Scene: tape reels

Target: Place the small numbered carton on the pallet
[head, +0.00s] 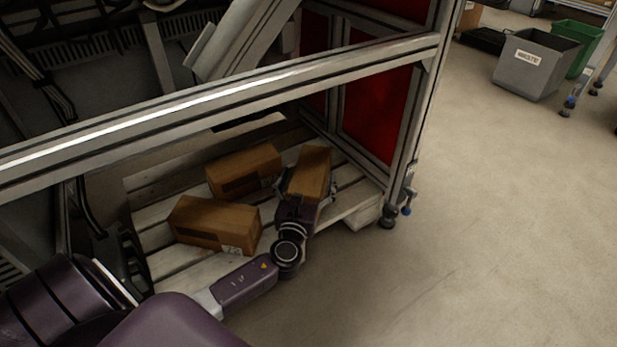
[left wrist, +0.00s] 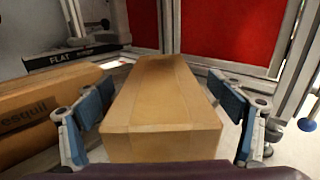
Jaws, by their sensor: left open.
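A small brown carton (head: 310,167) is at the right side of the slatted pallet (head: 352,186), under the metal frame; it appears to rest there. No number shows on its visible faces. My left gripper (head: 305,190) reaches in low at its near end. In the left wrist view the carton (left wrist: 160,92) lies between the open fingers of the left gripper (left wrist: 163,108), with a gap on each side. Two more cartons are on the pallet: a front left one (head: 205,220) with a white numbered label, and one behind it (head: 243,170). My right gripper is out of view.
A metal frame beam (head: 250,95) crosses above the pallet, and a post with a foot (head: 389,216) stands at its right. Red panels (head: 377,110) close the back right. A grey waste bin (head: 535,68) and a green bin (head: 580,45) stand far right. The floor at right is clear.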

